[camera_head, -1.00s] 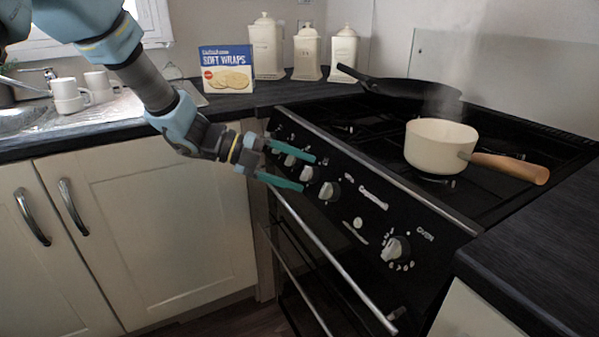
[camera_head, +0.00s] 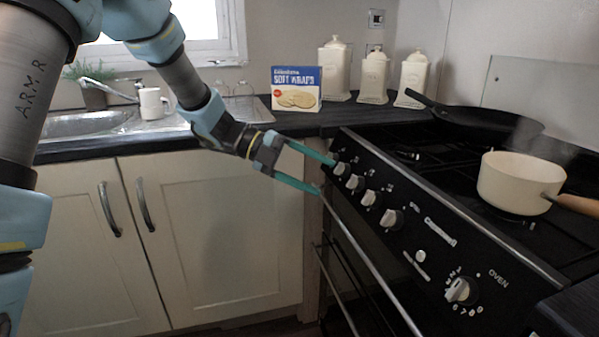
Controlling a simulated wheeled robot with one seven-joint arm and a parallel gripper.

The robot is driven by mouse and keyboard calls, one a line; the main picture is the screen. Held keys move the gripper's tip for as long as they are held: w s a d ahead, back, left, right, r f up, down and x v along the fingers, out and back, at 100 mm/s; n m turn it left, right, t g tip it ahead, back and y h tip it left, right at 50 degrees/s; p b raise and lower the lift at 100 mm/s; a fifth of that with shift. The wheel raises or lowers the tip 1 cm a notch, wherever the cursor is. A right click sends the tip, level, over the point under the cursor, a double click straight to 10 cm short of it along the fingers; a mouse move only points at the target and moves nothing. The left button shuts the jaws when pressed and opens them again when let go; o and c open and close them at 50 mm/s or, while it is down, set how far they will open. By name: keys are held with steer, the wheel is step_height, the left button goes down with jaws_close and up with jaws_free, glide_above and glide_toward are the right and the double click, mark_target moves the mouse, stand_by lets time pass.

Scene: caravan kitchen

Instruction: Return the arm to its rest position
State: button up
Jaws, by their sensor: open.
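My gripper (camera_head: 326,174) has two teal fingers that are spread apart with nothing between them. It points right, in front of the left end of the black stove's control panel (camera_head: 420,225), close to the leftmost knobs (camera_head: 347,174). Whether the fingertips touch the panel or a knob I cannot tell. My arm reaches in from the upper left, across the front of the sink counter. Its upper links fill the left edge of the view.
A cream saucepan (camera_head: 518,184) and a black frying pan (camera_head: 490,120) sit on the hob. A soft wraps box (camera_head: 296,90), cream canisters (camera_head: 374,78) and a white mug (camera_head: 152,104) stand on the counter (camera_head: 270,121). Cupboard doors (camera_head: 225,230) lie below.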

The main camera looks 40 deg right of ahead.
steer(key=w+a+n+t+h, duration=0.1)
steer(key=w+a+n+t, duration=0.4)
steer(key=w+n, duration=0.4)
steer(key=w+a+n+t+h, duration=0.2)
steer(key=w+n+t, duration=0.5)
steer(key=w, duration=0.4)
steer(key=w+a+n+t+y, duration=0.4)
steer(key=w+a+n+t, duration=0.15)
steer(key=a, duration=0.55)
steer(key=s+a+f+n+y, duration=0.1)
steer(key=a+f+n+y, duration=0.15)
steer(key=a+n, duration=0.45)
steer(key=s+a+f+n+y, duration=0.2)
steer(key=a+n+y, duration=0.15)
steer(key=a, duration=0.65)
steer(key=s+a+f+n+g+y, duration=0.1)
steer(key=s+a+n+g, duration=0.2)
steer(key=s+a+n, duration=0.35)
steer(key=s+a+f+n+g+y, duration=0.1)
steer(key=s+a+f+n+g, duration=0.2)
steer(key=s, duration=0.6)
step_height(320, 180, up, 13)
steer(key=w+p, duration=0.1)
steer(key=p, duration=1.1)
steer(key=shift+a+r+n, duration=0.2)
steer(key=shift+a+n, duration=0.05)
steer(key=shift+n, duration=0.1)
